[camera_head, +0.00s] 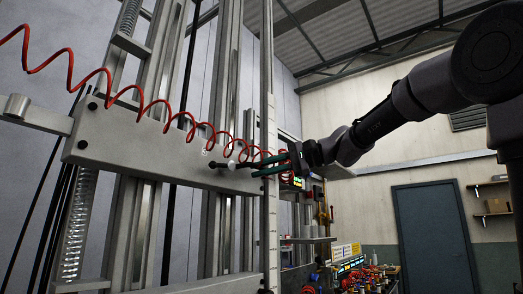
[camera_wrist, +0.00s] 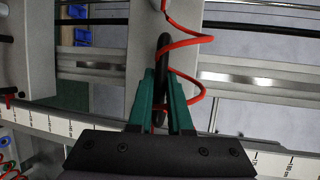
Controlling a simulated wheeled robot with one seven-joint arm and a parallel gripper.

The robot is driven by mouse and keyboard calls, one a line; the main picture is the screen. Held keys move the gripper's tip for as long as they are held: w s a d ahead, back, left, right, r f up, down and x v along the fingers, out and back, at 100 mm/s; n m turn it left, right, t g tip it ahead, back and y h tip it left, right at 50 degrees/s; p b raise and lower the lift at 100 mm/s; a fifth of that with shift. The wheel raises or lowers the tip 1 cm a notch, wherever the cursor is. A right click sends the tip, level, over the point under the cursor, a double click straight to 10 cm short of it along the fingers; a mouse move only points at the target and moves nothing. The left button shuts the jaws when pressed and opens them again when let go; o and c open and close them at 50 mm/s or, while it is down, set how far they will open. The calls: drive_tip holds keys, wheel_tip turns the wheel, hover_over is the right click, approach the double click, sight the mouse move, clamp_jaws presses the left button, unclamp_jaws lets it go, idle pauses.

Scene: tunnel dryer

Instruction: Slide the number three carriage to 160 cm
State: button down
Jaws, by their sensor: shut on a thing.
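A wide grey metal carriage plate (camera_head: 150,150) spans the upright rails in the head view, with a small marking near its middle that is too small to read. A black handle (camera_head: 222,164) sticks out from its right part. My gripper (camera_head: 262,165) has green fingers and is at the handle's outer end. In the wrist view, my gripper (camera_wrist: 161,95) is shut on the black handle (camera_wrist: 163,52), which runs up between the fingers. A white graduated scale (camera_head: 271,200) stands upright just by my gripper; it also crosses the wrist view (camera_wrist: 60,125), its figures hard to read.
A red coiled hose (camera_head: 110,90) runs across the plate to near my gripper, and loops close beside the fingers in the wrist view (camera_wrist: 190,42). A bench with tools (camera_head: 365,275) and a blue door (camera_head: 432,230) stand at the back right.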

drive_tip(key=shift+f, duration=0.45)
drive_tip(key=c, duration=0.8)
unclamp_jaws()
drive_tip(key=shift+c, duration=0.2)
drive_tip(key=shift+r, duration=0.1)
drive_tip(key=shift+d+r, duration=0.1)
drive_tip(key=shift+d, duration=0.3)
drive_tip(key=v, duration=1)
drive_tip(key=shift+s, duration=0.1)
